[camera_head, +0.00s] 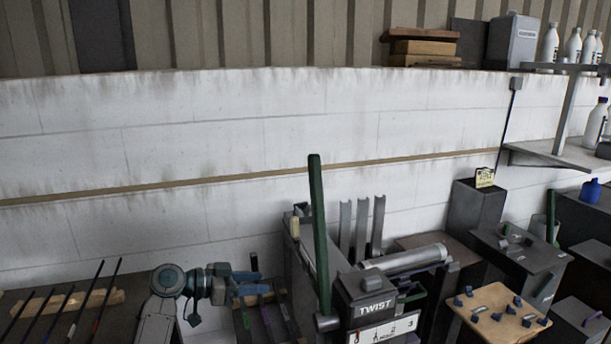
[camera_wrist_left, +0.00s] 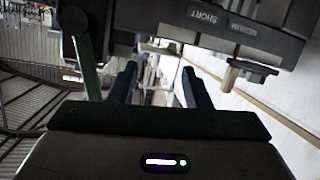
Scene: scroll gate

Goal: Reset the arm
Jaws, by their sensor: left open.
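My left arm comes in at the lower left of the head view. Its gripper (camera_head: 258,283) with blue fingers points right, to the left of the dark machine marked TWIST (camera_head: 374,309). In the left wrist view the two dark blue fingers of the gripper (camera_wrist_left: 160,88) stand apart with nothing between them. A dark box marked SHORT and MEDIUM (camera_wrist_left: 235,32) fills the top of that view, beyond the fingers. My right gripper is not seen.
A tall green lever (camera_head: 318,230) rises from the machine. Thin rods (camera_head: 85,300) lie on a wooden rack at the lower left. A wooden board with dark knobs (camera_head: 497,313) and dark pedestals stand at the right.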

